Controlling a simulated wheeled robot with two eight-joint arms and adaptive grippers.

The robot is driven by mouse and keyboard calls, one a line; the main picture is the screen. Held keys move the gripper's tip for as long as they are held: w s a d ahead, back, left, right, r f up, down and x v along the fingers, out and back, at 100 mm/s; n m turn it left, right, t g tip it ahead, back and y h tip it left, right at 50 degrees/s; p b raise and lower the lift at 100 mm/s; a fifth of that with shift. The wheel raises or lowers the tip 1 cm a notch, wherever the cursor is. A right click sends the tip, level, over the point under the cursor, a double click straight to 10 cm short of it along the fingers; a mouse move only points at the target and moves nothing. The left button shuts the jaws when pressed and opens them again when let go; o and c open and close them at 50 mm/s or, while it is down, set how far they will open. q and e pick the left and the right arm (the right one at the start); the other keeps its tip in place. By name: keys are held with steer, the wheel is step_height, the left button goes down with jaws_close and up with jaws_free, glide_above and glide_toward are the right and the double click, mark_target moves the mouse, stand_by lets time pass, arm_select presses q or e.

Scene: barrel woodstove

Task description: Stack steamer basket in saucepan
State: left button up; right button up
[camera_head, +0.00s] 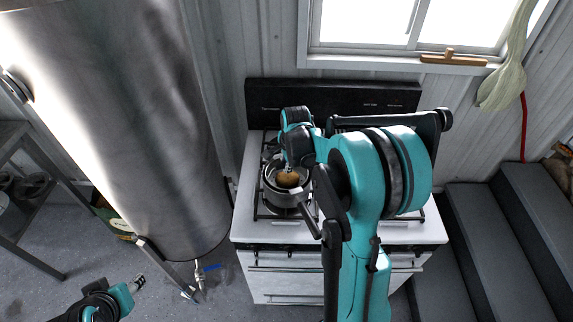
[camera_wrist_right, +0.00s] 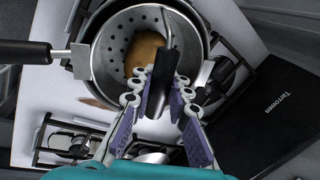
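The steamer basket (camera_wrist_right: 113,60) is a perforated metal bowl with a brown roundish item in it and a black upright handle. It lies within the rim of the metal saucepan (camera_wrist_right: 88,75), whose long black handle points left in the right wrist view. In the head view the saucepan (camera_head: 283,200) stands on the stove, partly hidden by my right arm. I cannot tell whether the basket is fully seated. My right gripper (camera_wrist_right: 163,85) has its purple-padded fingers against both sides of the basket's black handle. My left gripper (camera_head: 138,284) is low at the left, away from the stove; its opening is unclear.
The white stove (camera_head: 245,225) has black grates and a dark back panel (camera_head: 340,97). A large metal barrel (camera_head: 130,120) stands close on its left, and dark steps (camera_head: 470,230) rise on its right. A shelf (camera_head: 35,250) stands at far left.

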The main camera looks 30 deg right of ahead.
steer(key=o, duration=0.4)
steer(key=shift+r, duration=0.15)
steer(key=shift+r+p, duration=0.4)
steer(key=shift+p, duration=0.1)
steer(key=p+v, duration=0.2)
steer(key=v, duration=1)
steer(key=s+a+n+t, duration=0.4)
steer(key=s+a+n, duration=1.1)
steer(key=s+n, duration=0.2)
steer(key=n, duration=0.2)
steer(key=shift+a+f+n, duration=0.3)
steer(key=shift+n, duration=0.1)
